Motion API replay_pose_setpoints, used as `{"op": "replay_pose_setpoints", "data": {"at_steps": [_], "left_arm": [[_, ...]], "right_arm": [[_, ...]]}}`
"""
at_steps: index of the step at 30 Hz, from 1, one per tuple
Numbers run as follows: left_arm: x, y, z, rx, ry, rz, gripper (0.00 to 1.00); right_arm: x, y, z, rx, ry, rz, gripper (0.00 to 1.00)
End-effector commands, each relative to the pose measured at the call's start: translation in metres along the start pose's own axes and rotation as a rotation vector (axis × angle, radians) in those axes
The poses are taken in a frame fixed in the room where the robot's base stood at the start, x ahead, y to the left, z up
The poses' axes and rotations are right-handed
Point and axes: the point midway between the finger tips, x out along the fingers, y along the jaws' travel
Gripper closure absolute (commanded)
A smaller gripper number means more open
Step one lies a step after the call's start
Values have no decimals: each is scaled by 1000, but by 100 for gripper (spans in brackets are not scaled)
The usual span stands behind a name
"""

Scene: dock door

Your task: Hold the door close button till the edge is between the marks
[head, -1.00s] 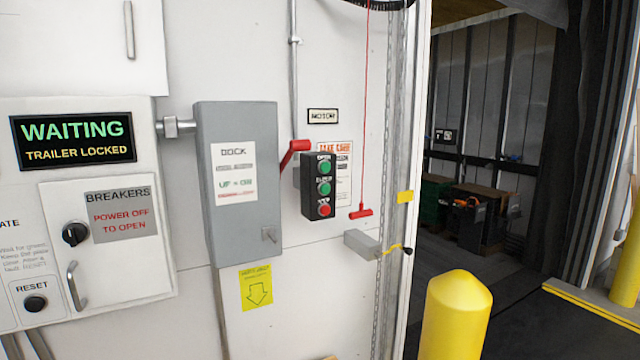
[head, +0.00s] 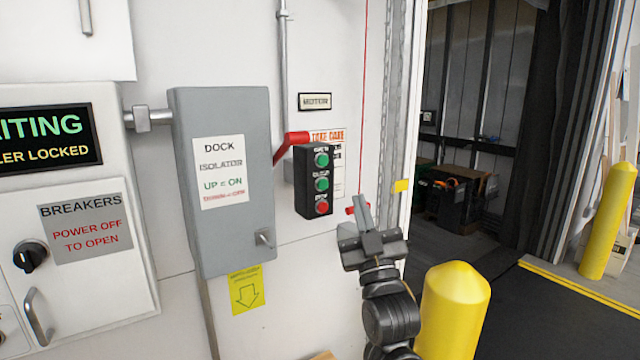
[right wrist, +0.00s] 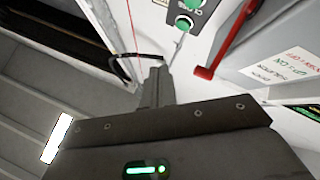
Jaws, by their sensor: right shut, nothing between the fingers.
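The black push-button box (head: 303,182) hangs on the white wall. It has a green button on top, a green middle button (head: 321,184) whose blurred label seems to read close, and a red button below. My right gripper (head: 362,203) is shut and empty, to the right of and slightly below the box, apart from it in the picture. In the right wrist view, its fingers (right wrist: 156,88) point up toward the box (right wrist: 199,13), where a green button (right wrist: 183,25) shows. No moving door edge is clearly visible; a yellow tag (head: 401,186) sits on the door track. My left gripper is out of view.
The grey isolator box (head: 224,240) with its raised red lever (head: 291,146) stands left of the buttons. A red pull cord (head: 364,90) hangs behind my gripper. A yellow bollard (head: 455,310) stands close at the right. The trailer opening lies beyond.

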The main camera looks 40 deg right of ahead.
Motion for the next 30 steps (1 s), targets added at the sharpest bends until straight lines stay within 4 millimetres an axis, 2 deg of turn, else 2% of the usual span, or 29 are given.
{"op": "replay_pose_setpoints", "data": {"at_steps": [13,30], "left_arm": [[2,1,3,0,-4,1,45],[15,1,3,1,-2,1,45]], "right_arm": [[5,-5,5,3,-1,-2,100],[53,-40,40,3,-2,-3,100]]}}
